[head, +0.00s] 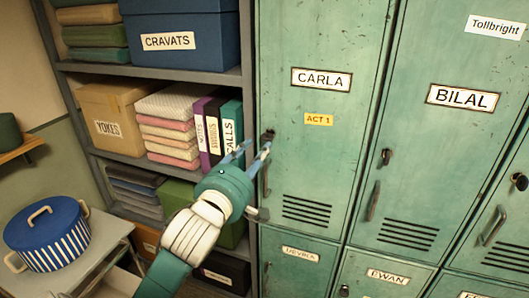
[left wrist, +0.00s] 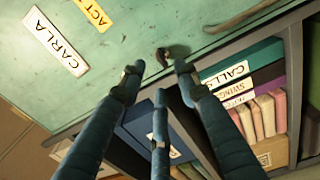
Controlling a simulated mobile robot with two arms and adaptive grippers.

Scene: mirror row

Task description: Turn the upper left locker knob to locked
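The upper left locker (head: 323,150) is green, shut, and labelled CARLA. Its small dark knob (head: 268,136) is near the door's left edge, above the handle (head: 265,180). My left gripper (head: 248,149) is at the door's left edge, its fingers pointing up toward the knob. In the left wrist view, the three fingers of my left gripper (left wrist: 160,72) are apart and empty. The knob (left wrist: 164,57) shows just beyond and between two fingertips. I cannot tell whether they touch it. My right gripper is not in view.
A shelf unit (head: 160,73) with boxes, binders and folded cloth stands directly left of the lockers. The BILAL locker (head: 440,140) is on the right, with smaller lockers below. A blue striped pot (head: 47,235) stands on a small table at lower left.

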